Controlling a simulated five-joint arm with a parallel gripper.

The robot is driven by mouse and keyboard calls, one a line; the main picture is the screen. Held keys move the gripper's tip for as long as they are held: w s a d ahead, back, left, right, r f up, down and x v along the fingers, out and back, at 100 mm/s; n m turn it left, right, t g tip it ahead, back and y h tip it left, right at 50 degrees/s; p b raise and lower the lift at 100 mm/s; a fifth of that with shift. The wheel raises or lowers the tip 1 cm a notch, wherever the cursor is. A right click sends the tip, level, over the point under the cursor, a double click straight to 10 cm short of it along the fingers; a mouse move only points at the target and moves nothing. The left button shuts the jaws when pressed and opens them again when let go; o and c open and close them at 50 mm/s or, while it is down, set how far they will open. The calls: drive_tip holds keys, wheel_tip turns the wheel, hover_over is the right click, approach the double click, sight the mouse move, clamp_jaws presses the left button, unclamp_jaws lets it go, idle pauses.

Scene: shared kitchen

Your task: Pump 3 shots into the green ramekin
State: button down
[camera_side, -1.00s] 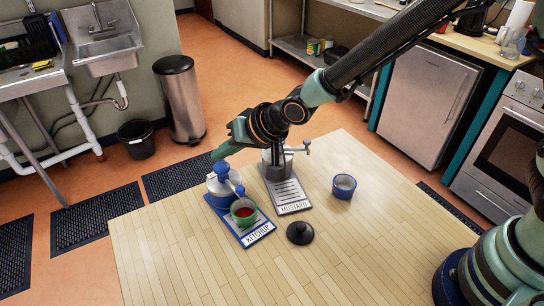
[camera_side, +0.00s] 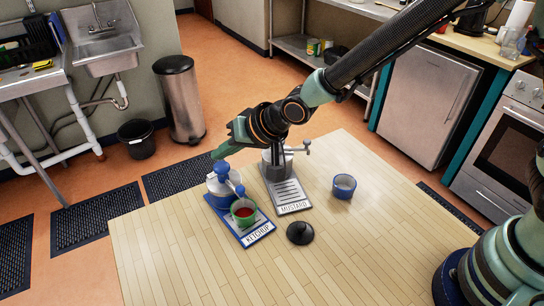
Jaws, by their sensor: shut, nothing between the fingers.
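The green ramekin (camera_side: 244,221) stands on the ketchup tray under the spout of the blue-topped ketchup pump (camera_side: 221,198). Red sauce (camera_side: 244,212) shows inside it. My gripper (camera_side: 216,155) is shut and empty, with its green fingertips just above the blue pump head (camera_side: 222,168). I cannot tell whether they touch it. The blue tray carries a KETCHUP label (camera_side: 258,234). A second pump (camera_side: 268,160), partly hidden behind my wrist, stands on a grey tray labelled MUSTARD (camera_side: 294,207).
A blue ramekin (camera_side: 344,187) stands on the right of the wooden table (camera_side: 190,265). A black knobbed lid (camera_side: 300,233) lies in front of the mustard tray. The table's front and left are clear. The mustard pump's handle (camera_side: 301,148) sticks out right, close to my wrist.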

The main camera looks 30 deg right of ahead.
sight(220, 167)
drive_tip(key=shift+f, duration=0.2)
idle(0.5)
drive_tip(key=shift+f, duration=0.3)
drive_tip(key=shift+s+f, duration=0.1)
drive_tip(key=shift+f, duration=1.15)
idle(1.2)
drive_tip(key=shift+r, duration=1.7)
wheel_tip(220, 167, up, 6)
idle(2.4)
